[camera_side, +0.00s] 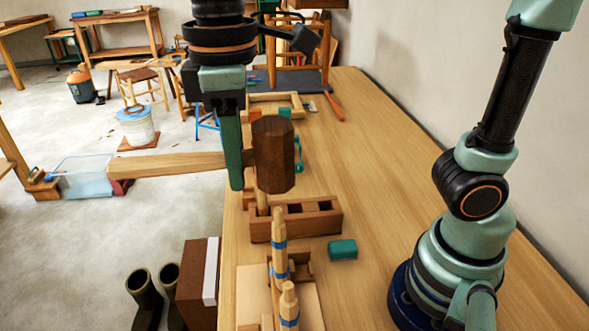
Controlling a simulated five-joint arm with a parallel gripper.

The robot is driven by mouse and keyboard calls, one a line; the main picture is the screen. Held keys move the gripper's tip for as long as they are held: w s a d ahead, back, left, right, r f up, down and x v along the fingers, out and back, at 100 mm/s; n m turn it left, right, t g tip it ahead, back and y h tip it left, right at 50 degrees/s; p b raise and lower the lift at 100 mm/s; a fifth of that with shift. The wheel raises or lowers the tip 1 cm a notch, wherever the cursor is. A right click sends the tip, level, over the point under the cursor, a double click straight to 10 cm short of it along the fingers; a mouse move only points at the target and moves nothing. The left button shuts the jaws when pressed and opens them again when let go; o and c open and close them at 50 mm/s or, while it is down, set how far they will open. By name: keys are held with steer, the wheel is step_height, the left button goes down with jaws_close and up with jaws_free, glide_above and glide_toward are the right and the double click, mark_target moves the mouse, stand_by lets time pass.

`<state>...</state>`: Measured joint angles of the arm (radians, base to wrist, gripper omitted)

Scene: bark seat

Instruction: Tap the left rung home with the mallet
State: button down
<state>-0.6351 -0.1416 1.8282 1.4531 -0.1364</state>
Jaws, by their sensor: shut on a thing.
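My gripper (236,178) points down and is shut on the wooden mallet near its head. The mallet's dark, faceted head (274,155) is just right of the fingers. Its pale handle (170,165) sticks out to the left, roughly level. The mallet is held in the air above the bench. Below and nearer the camera, two pale turned wooden pieces with blue bands stand in a holder: a farther one (279,240) and a nearer one (289,305). I cannot tell which is the left rung, nor how deep either sits.
A slotted wooden block (310,222) stands behind the banded pieces, with a green block (342,249) to its right. The bench (390,190) is clear at the middle right. A wooden frame (275,98) and a dark mat (300,80) lie at the far end.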

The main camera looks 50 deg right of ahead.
step_height(320, 180, down, 5)
steer(key=shift+r, duration=2.35)
steer(key=shift+f, duration=0.25)
steer(key=shift+w+f, duration=0.1)
steer(key=shift+f, duration=0.1)
stand_by(0.4)
